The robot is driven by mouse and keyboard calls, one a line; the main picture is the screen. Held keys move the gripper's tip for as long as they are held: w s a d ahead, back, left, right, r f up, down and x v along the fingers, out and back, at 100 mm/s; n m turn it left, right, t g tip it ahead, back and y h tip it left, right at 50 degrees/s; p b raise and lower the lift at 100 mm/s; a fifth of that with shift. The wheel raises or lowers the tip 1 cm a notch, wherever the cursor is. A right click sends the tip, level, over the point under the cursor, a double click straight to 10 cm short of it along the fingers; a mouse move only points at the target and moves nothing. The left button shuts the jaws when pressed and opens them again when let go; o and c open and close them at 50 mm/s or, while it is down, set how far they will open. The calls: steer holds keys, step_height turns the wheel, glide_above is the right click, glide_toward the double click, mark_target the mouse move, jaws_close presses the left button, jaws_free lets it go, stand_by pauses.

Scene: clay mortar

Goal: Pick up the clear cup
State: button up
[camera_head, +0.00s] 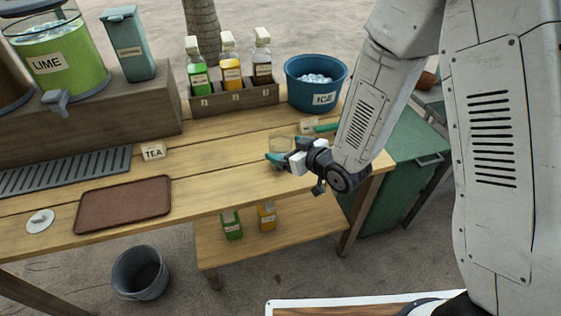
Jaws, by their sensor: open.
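The clear cup (281,142) stands on the wooden counter (225,160), right of the middle, in front of the blue ice bucket. It is faint and see-through, and its lower part is partly covered by my gripper. My gripper (280,156) reaches in from the right, low over the counter. It is open, with its teal-tipped fingers right at the near side of the cup. I cannot tell whether the fingers touch the cup or lie around it.
An ice bucket (301,95) and a bottle rack (233,101) stand behind. A teal-handled tool (326,128) lies right of the cup. A brown tray (123,204), a TEA card (153,151) and a lime dispenser (66,62) are left. The counter left of the cup is clear.

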mark_target(274, 137)
steer(key=w+a, duration=0.1)
steer(key=w, duration=0.1)
steer(key=w+a+f, duration=0.1)
steer(key=w, duration=0.1)
steer(key=w+a+f, duration=0.1)
steer(key=w, duration=0.1)
steer(key=shift+w, duration=0.35)
steer(key=c, duration=1.4)
